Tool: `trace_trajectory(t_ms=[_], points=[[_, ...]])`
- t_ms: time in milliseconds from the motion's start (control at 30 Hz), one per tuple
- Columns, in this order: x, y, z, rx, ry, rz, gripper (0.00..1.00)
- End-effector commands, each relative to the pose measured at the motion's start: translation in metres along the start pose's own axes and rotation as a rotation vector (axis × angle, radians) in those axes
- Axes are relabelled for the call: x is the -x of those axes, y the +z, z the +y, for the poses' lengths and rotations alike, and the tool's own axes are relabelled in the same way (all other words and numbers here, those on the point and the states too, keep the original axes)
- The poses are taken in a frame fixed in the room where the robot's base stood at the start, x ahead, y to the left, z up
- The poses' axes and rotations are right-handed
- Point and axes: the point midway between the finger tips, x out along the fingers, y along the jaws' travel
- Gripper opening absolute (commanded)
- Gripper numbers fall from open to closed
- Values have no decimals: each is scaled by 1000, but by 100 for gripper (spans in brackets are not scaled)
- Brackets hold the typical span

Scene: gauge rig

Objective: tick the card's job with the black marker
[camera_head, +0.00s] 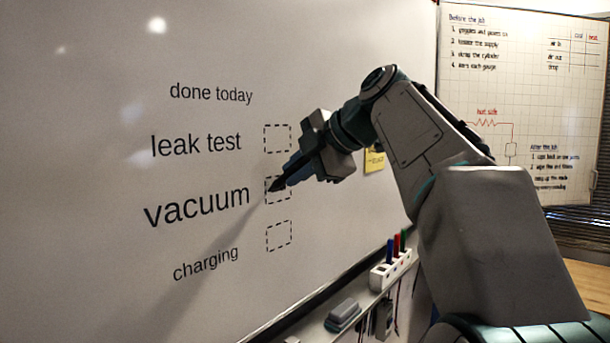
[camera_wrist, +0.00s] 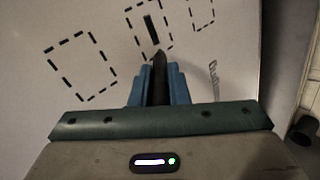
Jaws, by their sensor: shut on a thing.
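My gripper (camera_head: 300,165) is shut on the black marker (camera_head: 276,185), which points at the whiteboard (camera_head: 80,60). The marker's tip is at the dashed box beside "vacuum" (camera_head: 197,205). In the wrist view the marker (camera_wrist: 160,80) sits between the blue fingers, its tip at the near edge of the middle dashed box (camera_wrist: 134,38). A short black stroke (camera_wrist: 151,30) shows inside that box. I cannot tell whether the tip touches the board. A yellow card (camera_head: 374,160) on the board is partly hidden by my arm; its writing is unreadable.
Dashed boxes beside "leak test" (camera_head: 277,138) and "charging" (camera_head: 279,235) look empty. Below, a white holder (camera_head: 390,273) on the board's ledge carries blue, red and green markers. An eraser (camera_head: 343,312) lies to its left. A written chart (camera_head: 525,100) hangs at the right.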

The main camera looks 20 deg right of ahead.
Motion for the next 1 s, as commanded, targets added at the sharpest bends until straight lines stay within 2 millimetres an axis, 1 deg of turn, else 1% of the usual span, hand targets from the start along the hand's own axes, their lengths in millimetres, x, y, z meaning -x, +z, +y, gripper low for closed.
trace_trajectory(t_ms=[100, 333, 433, 1000], points=[[0, -6, -2, 0, 0, 1, 0], [0, -6, -2, -1, 0, 0, 0], [3, -5, -4, -1, 0, -1, 0], [47, 3, -33, -1, 2, -1, 0]])
